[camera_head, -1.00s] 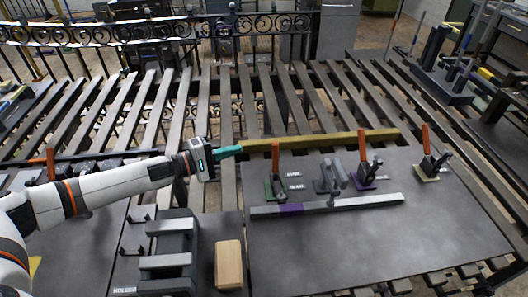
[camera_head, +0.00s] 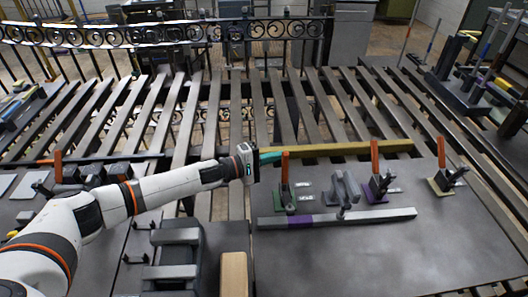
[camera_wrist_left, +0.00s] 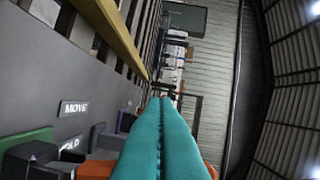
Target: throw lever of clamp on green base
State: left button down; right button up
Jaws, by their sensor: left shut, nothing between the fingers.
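The clamp on the green base (camera_head: 284,206) stands on the dark plate, with its orange lever (camera_head: 285,167) upright. My left gripper (camera_head: 272,156) comes in from the left with its teal fingers shut and empty. The fingertips are right beside the lever's upper part; I cannot tell whether they touch it. In the left wrist view the shut teal fingers (camera_wrist_left: 165,130) fill the lower middle. Orange (camera_wrist_left: 96,170) shows on both sides of them, and a green part (camera_wrist_left: 30,138) shows at the left. My right gripper is not in view.
A clamp on a purple base (camera_head: 374,196) and one on a yellow base (camera_head: 440,187) stand to the right, levers upright. A grey bar (camera_head: 385,215) with a purple section lies in front. A long yellow bar (camera_head: 345,148) lies behind. A wooden block (camera_head: 234,275) is nearer.

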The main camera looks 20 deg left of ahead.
aim_at(285, 168)
pick_arm(q)
jog(key=shift+s+d+r+p, duration=0.15)
jog(key=shift+s+d, duration=0.05)
jog(key=shift+s, duration=0.4)
jog(key=shift+s+d+r+p, duration=0.15)
jog(key=shift+s+d, duration=0.05)
jog(key=shift+s, duration=0.35)
jog(key=shift+m, duration=0.6)
jog(key=s+p, duration=0.1)
jog(key=s+d+p, duration=0.1)
jog(key=s+p, duration=0.1)
jog(key=shift+s+d+r+p, duration=0.25)
jog(key=shift+s+d+p, duration=0.1)
jog(key=shift+s, duration=0.05)
